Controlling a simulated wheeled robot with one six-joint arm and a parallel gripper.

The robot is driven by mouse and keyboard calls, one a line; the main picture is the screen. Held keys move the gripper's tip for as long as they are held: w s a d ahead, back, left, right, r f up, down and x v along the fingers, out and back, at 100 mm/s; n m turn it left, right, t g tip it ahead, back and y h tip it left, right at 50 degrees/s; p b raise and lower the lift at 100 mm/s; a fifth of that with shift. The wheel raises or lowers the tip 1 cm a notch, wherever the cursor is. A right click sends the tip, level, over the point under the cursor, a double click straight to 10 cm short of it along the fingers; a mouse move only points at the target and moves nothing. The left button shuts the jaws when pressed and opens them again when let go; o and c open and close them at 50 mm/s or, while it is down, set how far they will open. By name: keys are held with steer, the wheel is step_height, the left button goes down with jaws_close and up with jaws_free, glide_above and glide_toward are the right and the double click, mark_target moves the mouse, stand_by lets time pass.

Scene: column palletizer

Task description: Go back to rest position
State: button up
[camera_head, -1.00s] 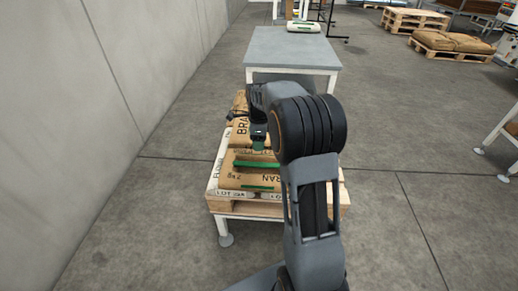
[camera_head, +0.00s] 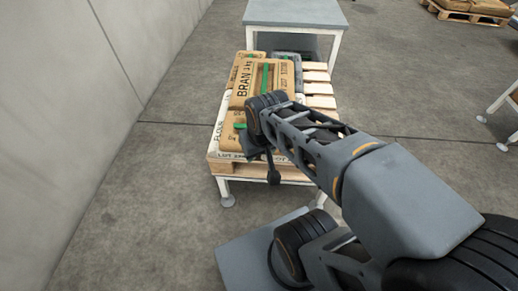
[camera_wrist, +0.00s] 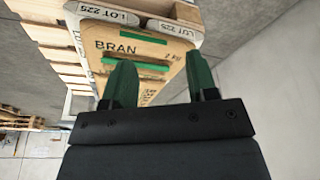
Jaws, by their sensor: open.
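My gripper (camera_wrist: 160,85) shows in the wrist view with its two green fingers spread apart and nothing between them. Beyond the fingers, a brown BRAN sack (camera_wrist: 130,48) lies in the stack. In the head view my arm reaches in from the lower right and is bent, its wrist end over the front of the stack; the fingers are hidden there. A BRAN sack (camera_head: 243,82) with a green strip lies on top of the stack. My gripper is apart from the sacks.
The sacks lie on a wooden pallet (camera_head: 318,88) on a low white-legged stand; its right side has bare slats. A grey table (camera_head: 296,12) stands behind it. A wall (camera_head: 60,110) runs along the left. Another pallet with sacks (camera_head: 470,8) is at the far right.

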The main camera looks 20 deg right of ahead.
stand_by(0.3)
step_height(320, 180, up, 22)
steer(key=p, duration=2.1)
steer(key=shift+s+a+r+t, duration=0.2)
steer(key=shift+a+r+t, duration=0.05)
steer(key=shift+a+t, duration=0.05)
steer(key=shift+f, duration=0.1)
